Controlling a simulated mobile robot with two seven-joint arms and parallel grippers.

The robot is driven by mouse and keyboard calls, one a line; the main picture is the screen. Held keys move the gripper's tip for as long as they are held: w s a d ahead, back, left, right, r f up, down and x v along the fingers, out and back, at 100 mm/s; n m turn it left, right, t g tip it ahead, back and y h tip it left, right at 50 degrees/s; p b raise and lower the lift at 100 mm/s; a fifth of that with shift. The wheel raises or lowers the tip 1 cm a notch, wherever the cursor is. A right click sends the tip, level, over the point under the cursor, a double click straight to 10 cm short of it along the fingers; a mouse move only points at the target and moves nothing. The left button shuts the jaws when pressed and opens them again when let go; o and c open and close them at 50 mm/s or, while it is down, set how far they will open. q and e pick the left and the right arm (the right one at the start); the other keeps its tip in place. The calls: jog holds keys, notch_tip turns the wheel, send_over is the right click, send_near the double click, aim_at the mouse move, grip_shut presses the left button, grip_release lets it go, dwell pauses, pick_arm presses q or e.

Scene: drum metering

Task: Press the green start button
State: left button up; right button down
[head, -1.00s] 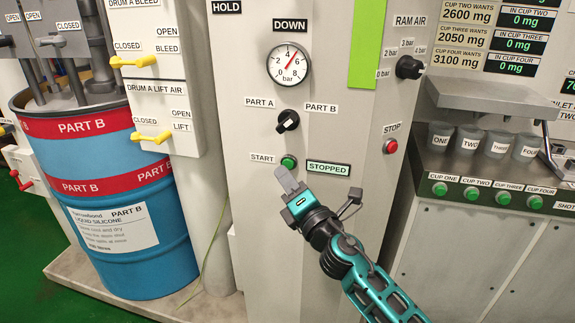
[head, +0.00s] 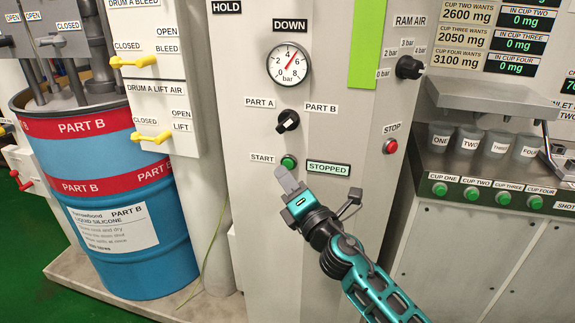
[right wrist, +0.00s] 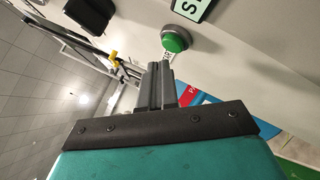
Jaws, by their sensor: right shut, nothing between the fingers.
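The green start button (head: 289,162) is on the front of the grey cabinet, between the START label (head: 262,158) and a display reading STOPPED (head: 328,168). My right gripper (head: 285,177) is shut and empty, with its fingertips just below the button in the head view. In the right wrist view the button (right wrist: 176,39) is a round green dome beyond the tips of the shut fingers (right wrist: 158,68). A gap seems to show between tips and button, though its depth is hard to tell. My left gripper is not in view.
A red stop button (head: 390,146) is on the cabinet's side face. A black selector knob (head: 288,121) and a pressure gauge (head: 289,65) are above the start button. A blue drum (head: 120,235) stands at left; green cup buttons (head: 439,189) are at right.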

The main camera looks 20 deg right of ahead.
jog(key=shift+w, duration=0.15)
dwell(0.4)
jog(key=shift+w+d, duration=0.25)
jog(key=shift+w+d, duration=0.25)
jog(key=shift+w, duration=0.1)
dwell(0.9)
jog(key=shift+s+a, duration=0.5)
jog(key=shift+s, duration=0.25)
jog(key=shift+s+a, duration=0.7)
jog(key=shift+s, duration=0.35)
jog(key=shift+s+a, duration=0.7)
jog(key=shift+s, duration=0.3)
